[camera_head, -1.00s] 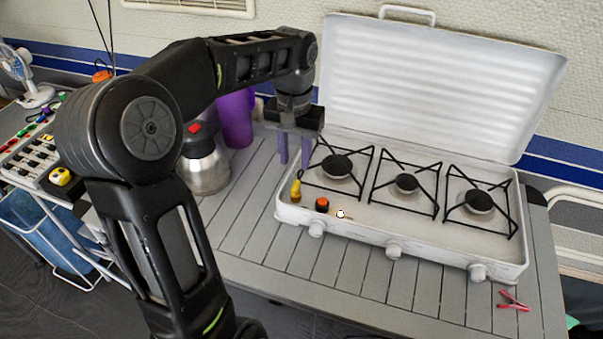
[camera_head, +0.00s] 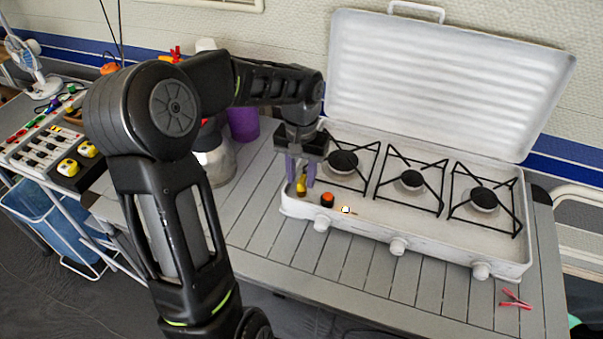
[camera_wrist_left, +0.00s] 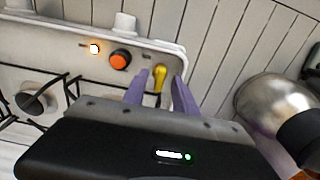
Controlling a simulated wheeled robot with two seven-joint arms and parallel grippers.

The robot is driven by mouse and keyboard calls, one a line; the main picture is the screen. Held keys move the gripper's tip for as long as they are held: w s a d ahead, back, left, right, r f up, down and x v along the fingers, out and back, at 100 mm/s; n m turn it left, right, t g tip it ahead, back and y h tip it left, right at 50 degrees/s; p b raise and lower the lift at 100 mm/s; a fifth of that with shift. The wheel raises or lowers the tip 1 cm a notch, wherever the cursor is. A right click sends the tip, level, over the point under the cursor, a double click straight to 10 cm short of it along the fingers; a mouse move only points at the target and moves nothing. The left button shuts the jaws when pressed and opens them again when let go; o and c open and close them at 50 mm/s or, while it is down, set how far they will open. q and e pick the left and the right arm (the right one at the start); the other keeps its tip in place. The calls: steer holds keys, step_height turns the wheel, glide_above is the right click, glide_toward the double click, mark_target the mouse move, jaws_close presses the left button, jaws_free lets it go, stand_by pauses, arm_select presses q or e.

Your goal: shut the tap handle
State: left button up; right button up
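The tap handle is the small yellow lever (camera_head: 301,184) at the left front corner of the white gas stove (camera_head: 400,240). It also shows in the left wrist view (camera_wrist_left: 159,78), upright in the picture, between my finger tips. My left gripper (camera_head: 300,178) is open above the stove's left end, with its two purple fingers pointing down on either side of the yellow handle. In the left wrist view the fingers (camera_wrist_left: 160,90) stand apart, and I cannot tell whether either touches the handle. My right gripper is not in view.
An orange-topped knob (camera_head: 327,200) and a small glowing light (camera_head: 346,210) sit right of the handle. Black burner grates (camera_head: 410,180) and the raised lid (camera_head: 445,85) lie behind and right. A metal kettle (camera_head: 214,160) stands to the left. The front tabletop is mostly clear.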

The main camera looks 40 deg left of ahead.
arm_select(q)
steer(key=shift+c, duration=0.4)
jaws_close()
steer(key=shift+m, duration=0.4)
steer(key=m, duration=0.3)
steer(key=shift+r, duration=0.1)
steer(key=m+p, duration=0.1)
steer(key=m, duration=0.8)
steer(key=shift+m, duration=0.3)
steer(key=m+p, duration=0.1)
steer(key=m, duration=0.3)
steer(key=shift+m, duration=0.3)
